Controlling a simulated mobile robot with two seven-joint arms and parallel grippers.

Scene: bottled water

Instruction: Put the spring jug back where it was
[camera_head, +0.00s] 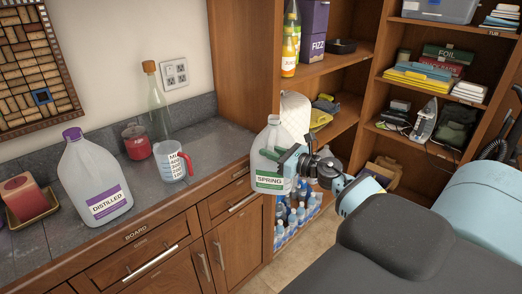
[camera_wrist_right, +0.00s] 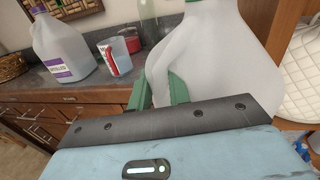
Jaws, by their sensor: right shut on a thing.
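The spring jug (camera_head: 270,180) is a clear plastic jug with a green "SPRING" label. It is upright by the right end of the counter and also fills the upper middle of the right wrist view (camera_wrist_right: 225,50). My right gripper (camera_head: 271,155) comes in from the right and is shut on the jug's handle. Its green fingers (camera_wrist_right: 161,92) show on either side of the handle in the right wrist view. The jug looks held up in front of the cabinet edge; whether its base touches anything is unclear. My left gripper is not in view.
On the grey counter (camera_head: 215,145) stand the distilled jug (camera_head: 92,180), a measuring cup (camera_head: 170,162), a red canister (camera_head: 136,143) and a glass bottle (camera_head: 157,105). Small water bottles (camera_head: 297,218) sit below the spring jug. Wooden shelves (camera_head: 345,62) are behind. The counter right of the cup is clear.

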